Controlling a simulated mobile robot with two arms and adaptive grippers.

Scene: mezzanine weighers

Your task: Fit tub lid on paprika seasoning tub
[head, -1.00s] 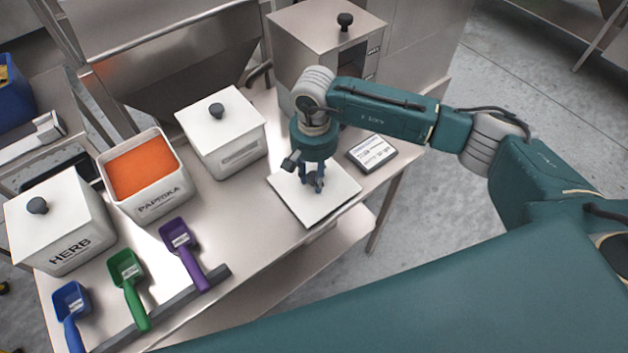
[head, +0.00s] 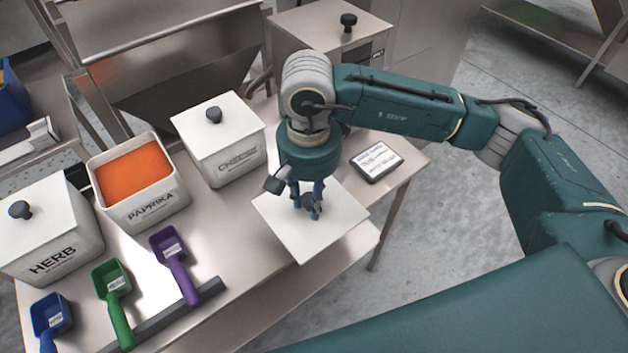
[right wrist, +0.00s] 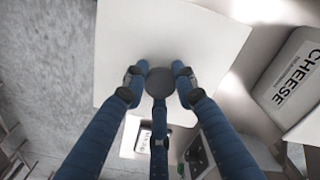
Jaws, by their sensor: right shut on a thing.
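The paprika seasoning tub (head: 150,203) is white, labelled PAPRIKA and open at the top, with orange powder showing inside. It stands on the steel table between the herb tub and the cheese tub in the head view. The tub lid (head: 276,221) is a flat white square with a dark round knob. My right gripper (head: 307,208) is shut on the lid's knob, to the right of the paprika tub. In the right wrist view the fingers close around the knob (right wrist: 160,82), with the white lid (right wrist: 200,40) beyond. The lid appears raised above the table. My left gripper is not in view.
A lidded herb tub (head: 50,245) stands left of the paprika tub, a lidded cheese tub (head: 237,160) to its right. Blue (head: 50,312), green (head: 112,280) and purple (head: 170,250) scoops lie in front. A small label display (head: 376,160) lies near the table's right edge.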

